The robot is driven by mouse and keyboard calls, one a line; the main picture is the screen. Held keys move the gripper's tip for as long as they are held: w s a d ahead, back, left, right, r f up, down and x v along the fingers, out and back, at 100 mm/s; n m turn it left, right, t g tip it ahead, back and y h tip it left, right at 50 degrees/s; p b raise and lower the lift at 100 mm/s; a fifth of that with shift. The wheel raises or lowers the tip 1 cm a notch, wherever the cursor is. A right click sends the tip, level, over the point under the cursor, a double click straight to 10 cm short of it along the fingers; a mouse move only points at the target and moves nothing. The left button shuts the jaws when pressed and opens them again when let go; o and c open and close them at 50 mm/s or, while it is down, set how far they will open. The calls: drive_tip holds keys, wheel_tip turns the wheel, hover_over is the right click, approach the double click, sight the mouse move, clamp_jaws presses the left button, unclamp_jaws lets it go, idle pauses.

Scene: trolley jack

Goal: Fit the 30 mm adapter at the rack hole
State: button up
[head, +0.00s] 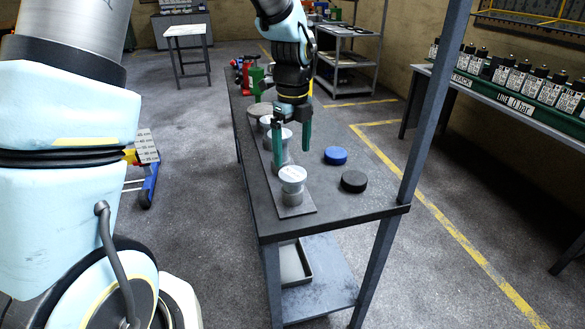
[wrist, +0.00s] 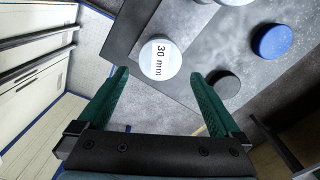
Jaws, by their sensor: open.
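The 30 mm adapter (wrist: 160,58) has a round white top with its label readable in the wrist view. In the head view it appears to be the nearest grey cylinder with a white top (head: 292,176), upright on a dark plate at the near end of the bench. My gripper (head: 292,150) is open and empty, pointing down. In the wrist view my gripper's fingers (wrist: 158,73) stand apart, with the adapter ahead of the gap and not gripped. Other white-topped adapters (head: 268,120) stand behind it, partly hidden by the gripper. I cannot make out the rack hole.
A blue disc (head: 335,155) and a black disc (head: 354,181) lie right of the plate on the bench (head: 330,204). A bench post (head: 435,100) rises at the right corner. A blue jack (head: 149,185) with a scale stands left on the floor.

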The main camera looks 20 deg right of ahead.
drive_tip(key=shift+r, duration=1.5)
drive_tip(key=s+a+n, duration=0.2)
drive_tip(key=a+n, duration=1.3)
drive_tip(key=s+a+f+n+t, duration=0.1)
drive_tip(key=s+a+n, duration=0.1)
drive_tip(key=a+n, duration=1.3)
drive_tip(key=shift+t, duration=0.3)
